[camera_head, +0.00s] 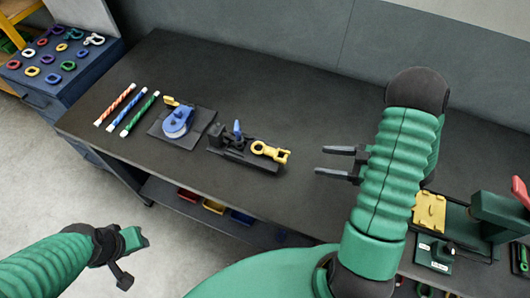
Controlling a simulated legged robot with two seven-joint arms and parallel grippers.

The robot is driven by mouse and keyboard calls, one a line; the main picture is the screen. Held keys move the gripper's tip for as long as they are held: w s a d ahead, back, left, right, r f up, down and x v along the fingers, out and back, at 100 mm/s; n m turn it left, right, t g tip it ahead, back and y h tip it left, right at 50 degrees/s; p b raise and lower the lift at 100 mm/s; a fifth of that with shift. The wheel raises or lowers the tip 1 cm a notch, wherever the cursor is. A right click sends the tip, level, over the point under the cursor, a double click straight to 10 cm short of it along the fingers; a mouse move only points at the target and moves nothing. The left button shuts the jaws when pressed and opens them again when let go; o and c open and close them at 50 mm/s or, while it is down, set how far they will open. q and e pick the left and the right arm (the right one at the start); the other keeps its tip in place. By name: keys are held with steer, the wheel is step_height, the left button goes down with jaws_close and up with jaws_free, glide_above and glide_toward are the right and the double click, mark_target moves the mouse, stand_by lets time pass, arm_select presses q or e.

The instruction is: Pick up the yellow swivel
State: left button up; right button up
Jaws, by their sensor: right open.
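The yellow swivel (270,151) lies at the right end of a black fixture (228,146) on the dark workbench (300,105). My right gripper (320,161) is open and empty, to the right of the swivel and apart from it, its two fingers pointing left toward it. My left gripper (134,256) hangs at lower left, over the floor in front of the bench. It is seen at an angle that hides whether its jaws are apart.
A cabinet topped with coloured shackles (56,60) stands at far left. A green device (492,213) and a yellow plate (429,211) are at right. The bench's back is clear.

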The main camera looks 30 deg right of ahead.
glide_toward(278, 154)
steer(key=shift+w+a+f, duration=0.25)
steer(key=shift+w+f, duration=0.7)
steer(key=shift+f, duration=0.15)
steer(key=x, duration=0.4)
steer(key=r+p+x, duration=0.1)
steer(key=x, duration=0.1)
steer(key=shift+a, duration=0.3)
steer(key=shift+s, duration=0.1)
jaws_close()
